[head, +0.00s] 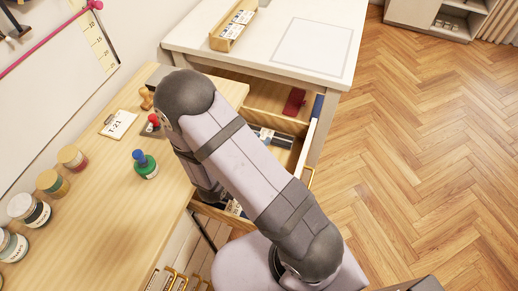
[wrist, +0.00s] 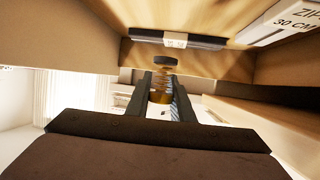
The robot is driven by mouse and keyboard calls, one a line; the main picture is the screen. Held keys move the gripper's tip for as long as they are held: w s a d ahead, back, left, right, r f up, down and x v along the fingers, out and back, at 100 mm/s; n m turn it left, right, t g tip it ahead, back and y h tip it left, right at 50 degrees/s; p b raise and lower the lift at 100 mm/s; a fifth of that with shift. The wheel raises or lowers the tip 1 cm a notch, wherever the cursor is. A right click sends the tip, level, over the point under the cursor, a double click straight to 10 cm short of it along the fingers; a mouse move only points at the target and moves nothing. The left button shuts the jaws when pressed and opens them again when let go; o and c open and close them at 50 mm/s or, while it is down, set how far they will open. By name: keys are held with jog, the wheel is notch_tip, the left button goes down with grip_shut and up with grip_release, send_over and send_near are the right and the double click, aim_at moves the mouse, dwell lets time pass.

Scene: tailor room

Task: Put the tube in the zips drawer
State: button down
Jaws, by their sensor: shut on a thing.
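In the wrist view my gripper (wrist: 165,88) is shut on the tube (wrist: 160,97), a small clear-and-amber cylinder with a dark cap, held between the two dark fingers. Beyond it is the wooden interior of the open drawer (wrist: 85,40), with a dark, flat pack and a white pack marked "ZIP" and "30 CM" (wrist: 290,20). Whether the tube touches the drawer floor I cannot tell. In the head view the open drawer (head: 312,135) juts from under the desk, with flat packs inside. My arm hides the gripper, the tube and part of the drawer there.
A red item (head: 293,101) lies in the drawer's far section. On the wooden desk stand a green bottle with a blue top (head: 145,165), several jars (head: 30,209) and a "T-21" card (head: 118,124). A white table (head: 260,45) stands behind. The floor at right is clear.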

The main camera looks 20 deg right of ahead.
jog(key=shift+f, duration=2.1)
jog(key=shift+f+b, duration=0.35)
jog(key=shift+f, duration=0.05)
jog(key=shift+f, duration=0.2)
jog(key=c, duration=1.5)
grip_release()
jog(key=shift+c, duration=0.2)
jog(key=shift+r, duration=0.1)
